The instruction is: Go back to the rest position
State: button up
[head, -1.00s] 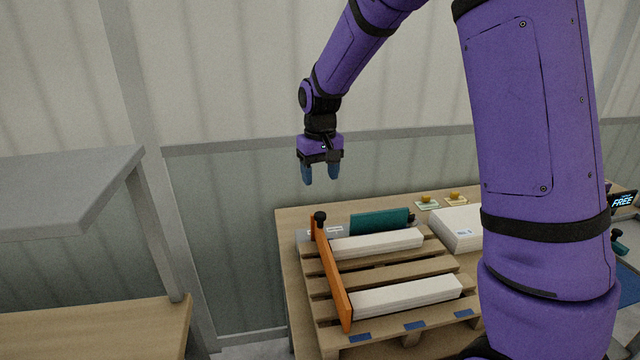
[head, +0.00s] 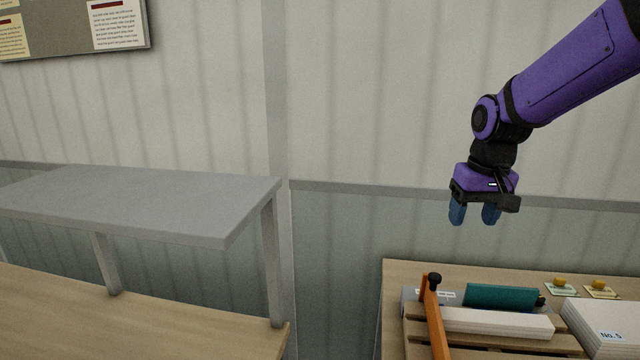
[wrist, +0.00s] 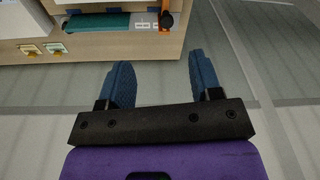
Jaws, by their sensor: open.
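My gripper (head: 474,214) hangs at the end of my purple arm, fingers down, in the right half of the head view. Its two blue fingers are apart with nothing between them. It is in the air above the wooden table (head: 392,290), clear of everything on it.
On the table are a pallet (head: 415,330), an orange bar (head: 436,325) with a black knob, a teal block (head: 500,296), a white bar (head: 497,321) and a white stack (head: 600,325). A grey shelf (head: 150,195) stands over a wooden bench (head: 40,310) at left.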

jog(key=s+r+t, duration=0.1)
jog(key=s+r, duration=0.2)
jog(key=s, duration=0.8)
jog(key=s+d+r+t, duration=0.1)
jog(key=s+r+t, duration=0.1)
jog(key=s, duration=1)
jog(key=shift+d+r+t, duration=0.3)
jog(key=shift+r, duration=0.3)
